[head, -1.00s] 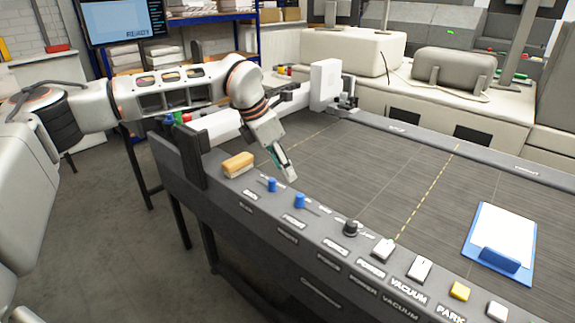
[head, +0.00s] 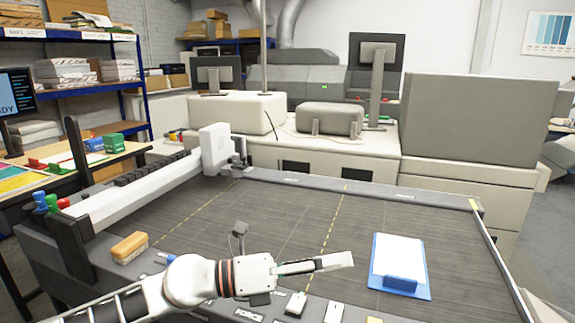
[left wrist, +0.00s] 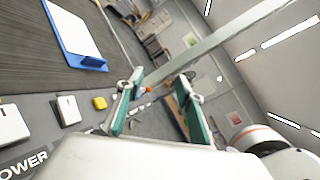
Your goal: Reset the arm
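My left gripper (head: 335,263) is over the front panel of the dark cutting table (head: 290,222), with its fingers pointing right. In the left wrist view its two green-padded fingers (left wrist: 160,92) stand apart with nothing between them. The left arm comes in from the lower left and hides part of the front panel with its levers. A white power switch (head: 296,303) shows just below the gripper. My right gripper is in neither view; a white and orange arm part shows at the lower right of the left wrist view.
A blue clipboard with white paper (head: 400,252) lies right of the gripper. A tan block (head: 129,247) sits at the panel's left end. A white gantry (head: 150,190) spans the table's left side. A yellow button (left wrist: 100,103) is on the panel. The table's middle is clear.

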